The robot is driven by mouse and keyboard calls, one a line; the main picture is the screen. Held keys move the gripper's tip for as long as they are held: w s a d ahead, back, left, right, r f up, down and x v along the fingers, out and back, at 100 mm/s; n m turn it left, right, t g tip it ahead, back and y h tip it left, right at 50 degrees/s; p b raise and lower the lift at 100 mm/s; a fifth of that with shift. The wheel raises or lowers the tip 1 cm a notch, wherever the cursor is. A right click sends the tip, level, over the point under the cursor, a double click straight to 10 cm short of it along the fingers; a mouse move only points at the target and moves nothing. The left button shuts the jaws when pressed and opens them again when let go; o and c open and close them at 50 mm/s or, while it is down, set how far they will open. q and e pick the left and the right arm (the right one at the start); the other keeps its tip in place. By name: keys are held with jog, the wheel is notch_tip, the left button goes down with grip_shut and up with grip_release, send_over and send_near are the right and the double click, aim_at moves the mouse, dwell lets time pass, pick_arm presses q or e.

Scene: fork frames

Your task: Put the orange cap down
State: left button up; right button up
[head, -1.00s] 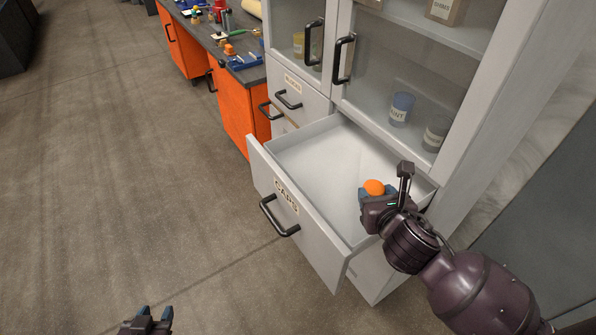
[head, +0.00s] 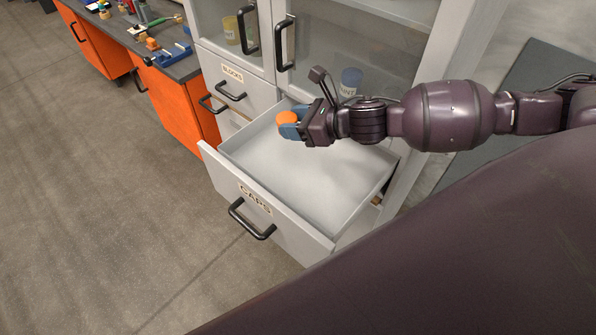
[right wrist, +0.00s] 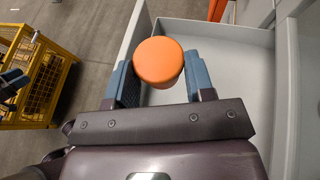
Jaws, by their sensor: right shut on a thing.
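The orange cap (head: 287,118) is held between the blue fingertips of my right gripper (head: 291,126), above the back left part of the open drawer. The right wrist view also shows the cap (right wrist: 158,62) between the two fingers of the gripper (right wrist: 162,84). The drawer (head: 300,180), labelled CAPS, is pulled out, and its visible floor is bare. How high the cap is above the drawer floor is hard to tell. My left gripper is not seen in the head view.
A closed BLOCKS drawer (head: 232,86) sits behind and left of the open one. Glass cabinet doors with black handles (head: 284,42) rise above. An orange workbench (head: 172,100) with tools stands at the left. A yellow cage cart (right wrist: 38,75) shows in the right wrist view.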

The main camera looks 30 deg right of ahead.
jog(key=shift+d+r, duration=0.15)
jog(key=shift+d, duration=0.05)
jog(key=shift+w+f, duration=0.1)
jog(key=shift+f, duration=0.1)
send_over(297, 183)
notch_tip(297, 183, down, 8)
notch_tip(297, 183, down, 6)
jog(key=b, duration=0.3)
jog(key=shift+f+b, duration=0.35)
jog(key=shift+b, duration=0.2)
jog(key=shift+f, duration=0.25)
pick_arm(q)
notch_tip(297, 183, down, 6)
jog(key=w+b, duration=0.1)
jog(key=b, duration=0.3)
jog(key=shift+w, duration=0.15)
pick_arm(e)
jog(key=shift+f, duration=2.1)
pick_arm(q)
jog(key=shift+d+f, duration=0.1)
pick_arm(e)
jog(key=shift+f, duration=0.1)
